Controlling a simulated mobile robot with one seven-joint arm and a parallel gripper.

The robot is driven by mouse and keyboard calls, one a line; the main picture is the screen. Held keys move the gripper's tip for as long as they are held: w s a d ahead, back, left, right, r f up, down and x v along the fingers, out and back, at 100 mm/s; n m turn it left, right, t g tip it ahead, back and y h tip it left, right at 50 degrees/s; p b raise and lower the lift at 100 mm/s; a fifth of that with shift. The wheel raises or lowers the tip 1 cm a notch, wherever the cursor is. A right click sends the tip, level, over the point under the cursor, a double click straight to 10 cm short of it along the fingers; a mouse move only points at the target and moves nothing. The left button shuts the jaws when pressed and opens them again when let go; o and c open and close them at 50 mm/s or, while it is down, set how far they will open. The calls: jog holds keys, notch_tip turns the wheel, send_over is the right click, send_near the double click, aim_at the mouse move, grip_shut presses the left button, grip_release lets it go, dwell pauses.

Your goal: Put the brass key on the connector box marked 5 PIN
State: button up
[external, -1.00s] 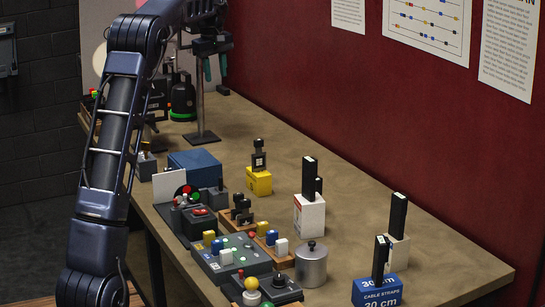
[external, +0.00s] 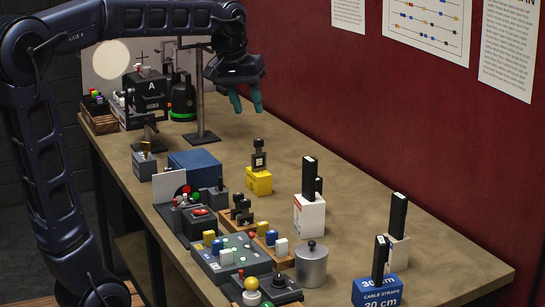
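My gripper (external: 246,105) is in the air over the far half of the table, in front of the red wall. I cannot tell whether that piece is the brass key. No 5 PIN marking is readable, so I cannot tell which box bears it.
A blue box (external: 194,165) and a yellow block with a black top (external: 258,180) stand below the gripper. White boxes with black uprights (external: 310,214) stand to the right. A button panel (external: 232,256) and metal canister (external: 311,266) are in front. Bare tabletop (external: 345,180) runs along the wall.

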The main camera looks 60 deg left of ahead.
jog(key=s+d+f+m, duration=0.4)
jog(key=s+d+f, duration=0.2)
jog(key=s+d, duration=0.2)
jog(key=s+d+f+m+t, duration=0.1)
jog(key=s+d+f+m, duration=0.3)
jog(key=s, duration=0.7)
jog(key=d+f, duration=0.2)
jog(key=d, duration=0.2)
jog(key=shift+s+d+f+h, duration=0.15)
jog(key=shift+s+f+h, duration=0.15)
jog(key=shift+s+f, duration=0.1)
